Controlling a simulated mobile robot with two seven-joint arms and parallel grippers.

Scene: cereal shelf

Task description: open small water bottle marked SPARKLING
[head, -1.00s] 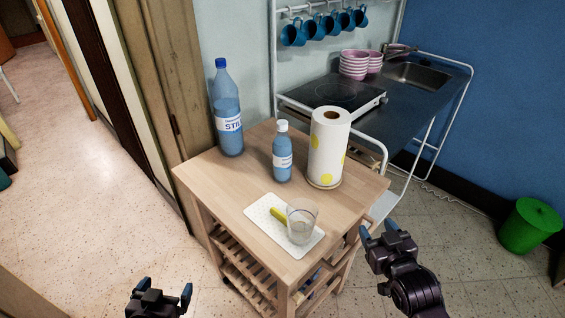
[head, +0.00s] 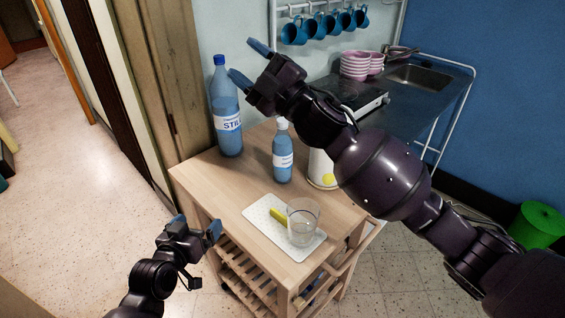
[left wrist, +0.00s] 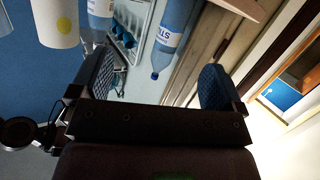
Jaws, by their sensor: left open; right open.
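The small water bottle (head: 283,158) stands upright on the wooden trolley (head: 225,185), with a white cap; its label is too small to read. It shows in part at the top of the left wrist view (left wrist: 98,18). A larger bottle marked STILL (head: 227,110), with a blue cap, stands behind it to the left; the left wrist view shows it too (left wrist: 172,35). My right gripper (head: 247,64) is open and empty, raised near the large bottle's top in the picture. My left gripper (head: 197,226) is open and empty at the trolley's front left edge.
The trolley's left side is clear.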

